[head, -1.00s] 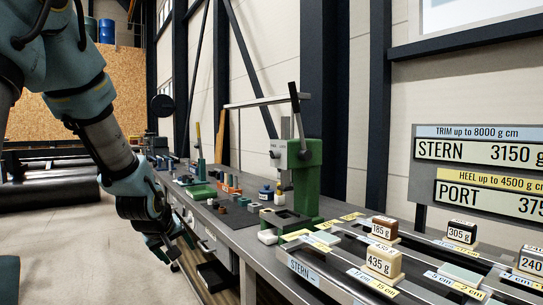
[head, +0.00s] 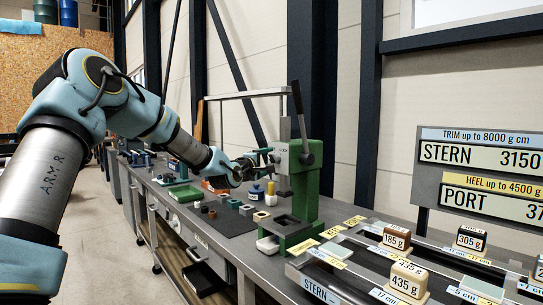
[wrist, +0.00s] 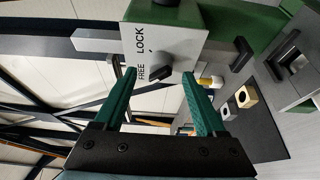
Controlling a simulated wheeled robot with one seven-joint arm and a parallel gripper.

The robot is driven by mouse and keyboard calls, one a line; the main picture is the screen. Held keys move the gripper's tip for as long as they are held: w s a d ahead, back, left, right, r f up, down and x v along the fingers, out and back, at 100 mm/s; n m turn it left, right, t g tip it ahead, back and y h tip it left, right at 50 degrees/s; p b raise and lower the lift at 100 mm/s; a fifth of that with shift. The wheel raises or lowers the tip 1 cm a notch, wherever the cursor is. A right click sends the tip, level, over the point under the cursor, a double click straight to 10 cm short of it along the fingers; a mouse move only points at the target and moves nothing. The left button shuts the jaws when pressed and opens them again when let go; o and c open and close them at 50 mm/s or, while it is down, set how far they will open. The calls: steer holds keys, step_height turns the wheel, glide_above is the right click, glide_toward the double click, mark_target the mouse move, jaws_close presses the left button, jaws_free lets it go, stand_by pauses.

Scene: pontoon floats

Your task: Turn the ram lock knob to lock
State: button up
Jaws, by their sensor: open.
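The green press (head: 308,185) stands on the bench with a pale plate on its head. In the wrist view this plate (wrist: 185,40) reads LOCK and FREE. The small dark ram lock knob (wrist: 158,60) is on the plate, and its bar lies nearer the word FREE. My gripper (wrist: 159,73) is open, with its green fingertips appearing on either side of the knob. I cannot tell whether the tips reach around it or stop short. In the head view my gripper (head: 265,163) is at the left of the press head, and the knob is hidden or too small to see.
The black press lever (head: 299,110) rises above the head. The weight rails and blocks (head: 408,280) are at the right. The mat's front part is clear.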

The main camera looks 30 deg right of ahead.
mark_target(274, 159)
steer(key=shift+p+x, duration=0.4)
steer(key=shift+x, duration=0.95)
jaws_close()
